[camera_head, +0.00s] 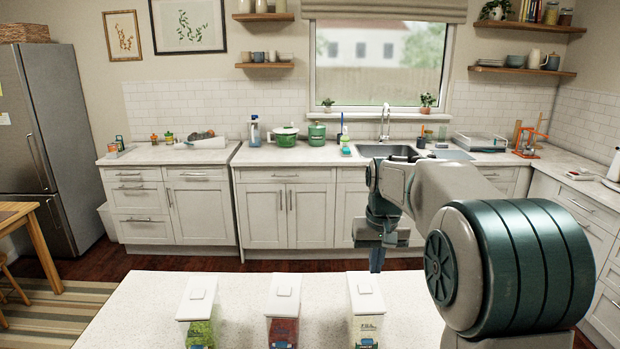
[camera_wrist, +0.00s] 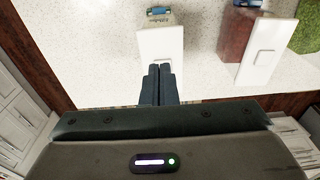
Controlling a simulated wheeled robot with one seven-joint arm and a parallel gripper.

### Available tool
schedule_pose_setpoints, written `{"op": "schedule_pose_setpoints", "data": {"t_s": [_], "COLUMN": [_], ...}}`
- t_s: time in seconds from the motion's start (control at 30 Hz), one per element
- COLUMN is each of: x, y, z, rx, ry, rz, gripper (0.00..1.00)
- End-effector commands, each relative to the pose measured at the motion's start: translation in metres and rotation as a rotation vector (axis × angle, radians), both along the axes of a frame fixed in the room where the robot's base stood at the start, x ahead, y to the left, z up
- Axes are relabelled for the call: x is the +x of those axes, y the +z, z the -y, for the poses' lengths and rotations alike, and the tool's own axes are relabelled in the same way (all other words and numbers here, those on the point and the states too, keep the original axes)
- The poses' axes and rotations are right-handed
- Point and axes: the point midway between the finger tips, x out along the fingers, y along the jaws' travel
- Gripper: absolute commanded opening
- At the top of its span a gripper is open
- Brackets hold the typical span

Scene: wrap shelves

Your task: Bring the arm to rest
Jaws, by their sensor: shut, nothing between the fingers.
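My gripper (camera_head: 377,259) hangs fingers down beyond the far edge of the white speckled counter in the head view, with my arm bent out over the counter's right side. In the wrist view the two fingers of my gripper (camera_wrist: 160,80) are together, with nothing between them. They show close in front of a white-topped carton (camera_wrist: 160,44). In the head view this carton (camera_head: 366,312) is the right one of three, standing upright. My gripper appears apart from it.
A red carton (camera_head: 283,312) and a green carton (camera_head: 199,312) also stand on the near counter (camera_head: 240,310). Behind are a back counter (camera_head: 290,156) with a sink (camera_head: 390,151), a green pot (camera_head: 286,136) and other items. A fridge (camera_head: 45,130) stands left.

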Motion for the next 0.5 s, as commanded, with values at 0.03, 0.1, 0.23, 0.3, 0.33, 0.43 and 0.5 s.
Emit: {"op": "schedule_pose_setpoints", "data": {"t_s": [0.03,0.1,0.23,0.3,0.33,0.43,0.5], "x": [-0.017,-0.038,-0.079,-0.101,-0.111,-0.143,-0.165], "y": [0.005,0.009,0.013,0.013,0.012,0.008,0.002], "z": [0.0,0.0,0.0,-0.001,-0.001,-0.001,-0.001], "rx": [0.002,0.003,0.005,0.004,0.004,0.002,0.001], "ry": [0.0,0.0,0.001,0.001,0.001,0.003,0.004], "rz": [0.018,0.038,0.079,0.101,0.11,0.14,0.162], "gripper": [0.0,0.0,0.0,0.0,0.0,0.0,0.0]}}
